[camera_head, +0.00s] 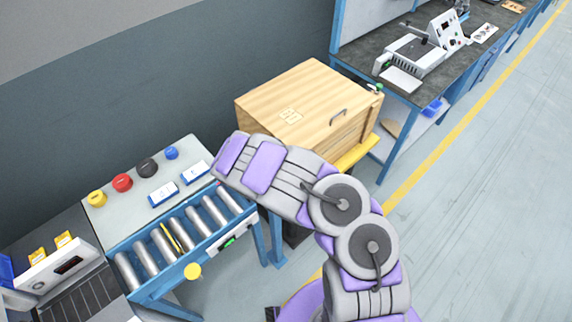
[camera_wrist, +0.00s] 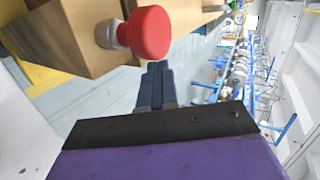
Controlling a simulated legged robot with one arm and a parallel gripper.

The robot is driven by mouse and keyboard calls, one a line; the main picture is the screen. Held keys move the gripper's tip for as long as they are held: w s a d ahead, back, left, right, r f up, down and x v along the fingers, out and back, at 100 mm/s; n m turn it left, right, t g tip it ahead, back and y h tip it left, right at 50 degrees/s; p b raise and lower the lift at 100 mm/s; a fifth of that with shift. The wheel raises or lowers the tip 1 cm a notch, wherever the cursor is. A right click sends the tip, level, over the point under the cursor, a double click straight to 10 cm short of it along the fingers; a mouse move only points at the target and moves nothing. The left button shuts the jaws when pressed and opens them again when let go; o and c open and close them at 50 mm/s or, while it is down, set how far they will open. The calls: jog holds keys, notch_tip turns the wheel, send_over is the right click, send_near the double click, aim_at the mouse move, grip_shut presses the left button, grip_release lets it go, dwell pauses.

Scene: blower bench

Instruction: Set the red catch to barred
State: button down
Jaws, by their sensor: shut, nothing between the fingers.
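The red catch (camera_wrist: 150,32) shows in the wrist view as a round red knob on a short metal stem. It sticks out from a wooden box face (camera_wrist: 65,35). My gripper (camera_wrist: 157,68) is shut and empty, its dark fingers together just below the red knob in the picture. A narrow gap seems to lie between the fingertips and the knob; I cannot tell the depth. In the head view the wooden box (camera_head: 305,100) stands beyond my arm. My gripper and the red catch cannot be made out there. No barred marking is readable.
A control panel (camera_head: 110,215) with yellow, red, black and blue buttons stands left of my arm, beside a roller conveyor (camera_head: 180,240). A green knob (camera_head: 377,88) sits at the box's right corner. A dark-topped bench (camera_head: 440,75) stands behind. The floor (camera_head: 470,200) at right is clear.

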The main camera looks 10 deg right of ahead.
jog(key=shift+w+a+r+p, duration=0.1)
jog(key=shift+w+a+p, duration=0.15)
jog(key=shift+a+p, duration=0.35)
jog(key=shift+a, duration=0.35)
jog(key=s+d+r, duration=0.1)
jog(key=s+r, duration=0.1)
jog(key=s, duration=0.4)
jog(key=s+d+r+p, duration=0.1)
jog(key=s+d+r, duration=0.1)
jog(key=s, duration=0.4)
jog(key=shift+s+r, duration=0.35)
jog(key=shift+r, duration=0.05)
jog(key=shift+d, duration=0.2)
jog(key=shift+a, duration=0.1)
